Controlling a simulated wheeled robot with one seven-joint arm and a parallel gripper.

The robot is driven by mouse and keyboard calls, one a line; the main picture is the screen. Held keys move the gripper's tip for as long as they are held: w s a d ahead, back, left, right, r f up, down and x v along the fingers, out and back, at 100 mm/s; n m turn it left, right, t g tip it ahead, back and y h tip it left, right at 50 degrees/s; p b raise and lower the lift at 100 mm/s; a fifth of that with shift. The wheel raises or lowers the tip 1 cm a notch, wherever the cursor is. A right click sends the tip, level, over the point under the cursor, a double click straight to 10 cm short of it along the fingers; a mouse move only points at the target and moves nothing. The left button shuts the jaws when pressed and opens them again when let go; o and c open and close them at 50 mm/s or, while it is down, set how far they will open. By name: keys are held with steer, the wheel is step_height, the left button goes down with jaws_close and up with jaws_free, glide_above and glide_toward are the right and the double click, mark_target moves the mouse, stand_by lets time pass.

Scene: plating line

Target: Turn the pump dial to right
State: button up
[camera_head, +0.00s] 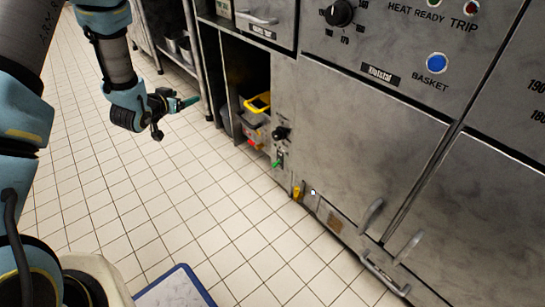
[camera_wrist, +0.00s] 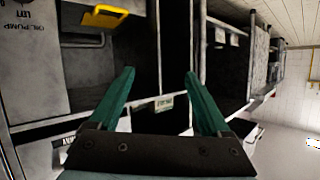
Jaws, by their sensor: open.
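A small black dial (camera_head: 280,133) sits low on the narrow steel panel beside the open bay in the head view, with a green-tipped part (camera_head: 278,159) below it. I take it for the pump dial; its pointer is too small to read. My gripper (camera_head: 187,103) is in the air to the left of it, clearly apart. In the wrist view my gripper (camera_wrist: 160,76) has its two green fingers spread with nothing between them. A panel lettered OIL PUMP (camera_wrist: 38,28) shows at upper left there; the dial itself is not clear in that view.
A larger black knob (camera_head: 339,13) and a blue BASKET button (camera_head: 436,63) are on the upper front. A yellow-handled container (camera_head: 257,103) stands in the open bay. Steel door handles (camera_head: 371,214) stick out lower right.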

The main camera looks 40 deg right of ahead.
steer(key=s+d+f+m+g+h+b, duration=0.25)
steer(key=s+d+f+b, duration=0.35)
steer(key=f, duration=0.5)
steer(key=m+g+h+b, duration=0.4)
steer(key=g+h+b, duration=0.1)
steer(key=b, duration=0.1)
glide_toward(275, 136)
steer(key=shift+y, duration=0.25)
steer(key=d+b, duration=0.3)
steer(key=d, duration=0.5)
steer(key=shift+w+r, duration=0.1)
steer(key=shift+w, duration=0.05)
steer(key=shift+d+r, duration=0.1)
steer(key=shift+d, duration=0.45)
jaws_close()
